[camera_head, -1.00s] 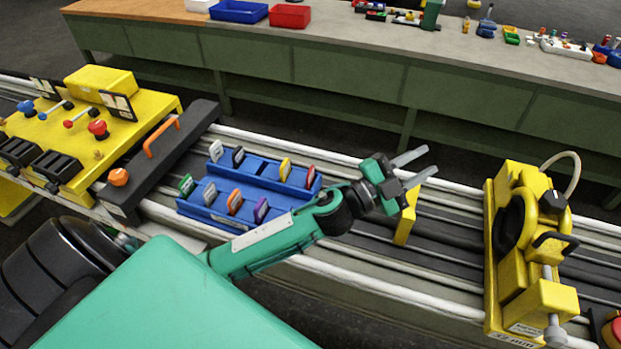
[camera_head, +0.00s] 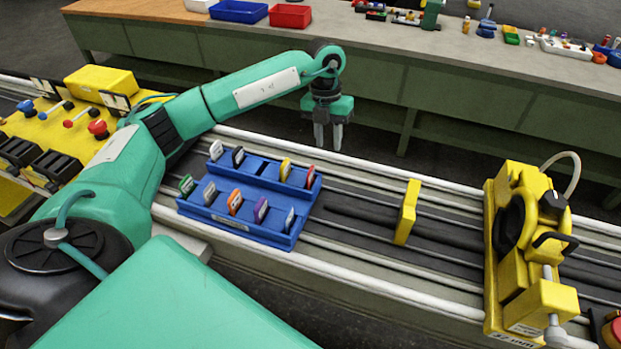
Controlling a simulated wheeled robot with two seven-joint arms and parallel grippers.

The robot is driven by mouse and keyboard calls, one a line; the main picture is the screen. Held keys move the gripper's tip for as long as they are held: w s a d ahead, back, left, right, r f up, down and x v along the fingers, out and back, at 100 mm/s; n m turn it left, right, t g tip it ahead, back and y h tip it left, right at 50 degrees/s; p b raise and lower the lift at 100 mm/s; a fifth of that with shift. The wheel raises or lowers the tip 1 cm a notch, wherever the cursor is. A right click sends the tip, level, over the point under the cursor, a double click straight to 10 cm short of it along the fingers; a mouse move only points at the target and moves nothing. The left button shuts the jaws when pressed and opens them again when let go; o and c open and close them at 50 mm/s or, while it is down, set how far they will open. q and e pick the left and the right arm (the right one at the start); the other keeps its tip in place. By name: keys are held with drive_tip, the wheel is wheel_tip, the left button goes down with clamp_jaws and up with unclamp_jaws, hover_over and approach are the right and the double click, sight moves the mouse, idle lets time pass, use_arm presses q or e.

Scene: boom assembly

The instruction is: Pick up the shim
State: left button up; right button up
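Several upright tabs with coloured frames and pale labels, which look like shims, stand in two rows in a blue stepped tray (camera_head: 232,225) on the rail bed. The back row has a white tab (camera_head: 216,150), a dark one (camera_head: 238,156), a yellow one (camera_head: 285,169) and a red one (camera_head: 310,176). The front row includes a green tab (camera_head: 187,185), an orange one (camera_head: 235,202) and a purple one (camera_head: 261,211). My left gripper (camera_head: 328,146) points down behind and above the tray's right end. Its fingers are apart with nothing between them. My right gripper is not in view.
A thin yellow plate (camera_head: 407,212) stands on the rails right of the tray. A yellow clamp fixture (camera_head: 523,240) is farther right, and a yellow control box (camera_head: 65,150) is at left. A bench (camera_head: 400,48) with bins runs along the back.

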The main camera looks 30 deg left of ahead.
sight(311, 168)
use_arm(q)
drive_tip(key=shift+n+y, duration=0.4)
drive_tip(key=shift+y, duration=0.3)
drive_tip(key=a+f+p, duration=0.1)
drive_tip(key=f+p, duration=0.1)
drive_tip(key=f, duration=0.1)
drive_tip(key=s+a+f+p, duration=0.1)
drive_tip(key=f+p, duration=0.1)
drive_tip(key=f, duration=0.2)
drive_tip(key=a+f+p, duration=0.1)
drive_tip(key=a+f, duration=0.1)
drive_tip(key=f, duration=0.2)
drive_tip(key=shift+s+f+p, duration=0.1)
drive_tip(key=shift+s+p, duration=0.3)
drive_tip(key=shift+d+f, duration=0.1)
drive_tip(key=shift+f, duration=0.45)
clamp_jaws()
